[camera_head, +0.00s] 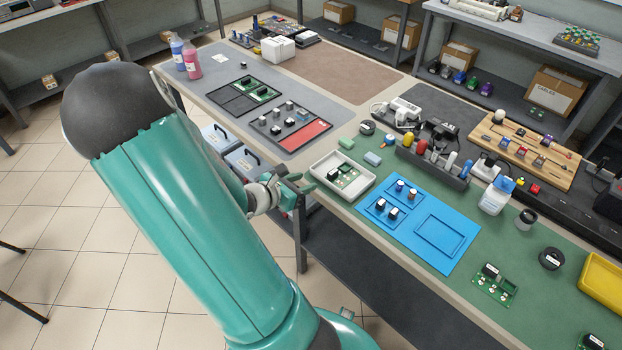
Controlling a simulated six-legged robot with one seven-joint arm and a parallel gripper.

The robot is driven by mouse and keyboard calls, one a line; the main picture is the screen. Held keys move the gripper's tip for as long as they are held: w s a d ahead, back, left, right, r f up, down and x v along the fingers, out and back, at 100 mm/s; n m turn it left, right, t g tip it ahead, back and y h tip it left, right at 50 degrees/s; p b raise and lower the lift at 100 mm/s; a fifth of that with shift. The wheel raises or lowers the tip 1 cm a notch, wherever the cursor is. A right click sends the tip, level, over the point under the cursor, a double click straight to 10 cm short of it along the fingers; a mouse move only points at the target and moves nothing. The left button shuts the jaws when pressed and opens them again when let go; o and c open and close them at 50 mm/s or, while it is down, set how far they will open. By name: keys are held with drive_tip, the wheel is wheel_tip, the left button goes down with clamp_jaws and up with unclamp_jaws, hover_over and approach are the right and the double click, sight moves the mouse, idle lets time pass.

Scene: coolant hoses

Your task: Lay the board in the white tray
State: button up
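The white tray (322,164) stands near the front edge of the bench, in the middle of the view. A green circuit board (350,182) with black parts lies inside it, within the tray's walls. My gripper (306,183) is just left of the tray, at the bench's front edge. Its teal fingers look spread apart with nothing between them. A second green board (493,285) lies on the green mat at the right, and part of another board (590,342) shows at the bottom right edge.
A blue fixture plate (445,262) lies right of the tray. Behind it are a dark rack of coloured bottles (432,168) and small green blocks (346,143). A yellow tray (602,280) stands far right. A grey mat with a red-marked panel (302,137) lies left.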

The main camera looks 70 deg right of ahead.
drive_tip(key=shift+w+a, duration=0.1)
drive_tip(key=shift+a, duration=0.15)
drive_tip(key=shift+r, duration=0.1)
drive_tip(key=w+a+r+m+t+y, duration=0.2)
drive_tip(key=w+a+r+m, duration=0.15)
drive_tip(key=a, duration=0.35)
drive_tip(key=w+a+r+m+t+y, duration=0.1)
drive_tip(key=w+a+r+m+y, duration=0.25)
drive_tip(key=a, duration=0.35)
drive_tip(key=w+a+r+m+t+y, duration=0.1)
drive_tip(key=w+a+r+m+t, duration=0.2)
drive_tip(key=a, duration=0.4)
drive_tip(key=a+r+m+t+y, duration=0.1)
drive_tip(key=a+r+t+y, duration=0.1)
drive_tip(key=a+r, duration=0.4)
drive_tip(key=a+r+m+t+y, duration=0.2)
drive_tip(key=a+r, duration=0.4)
drive_tip(key=a, duration=0.7)
drive_tip(key=shift+s+a+t+y, duration=0.15)
drive_tip(key=shift+s+t+y, duration=0.25)
drive_tip(key=shift+y, duration=0.65)
drive_tip(key=shift+r, duration=0.1)
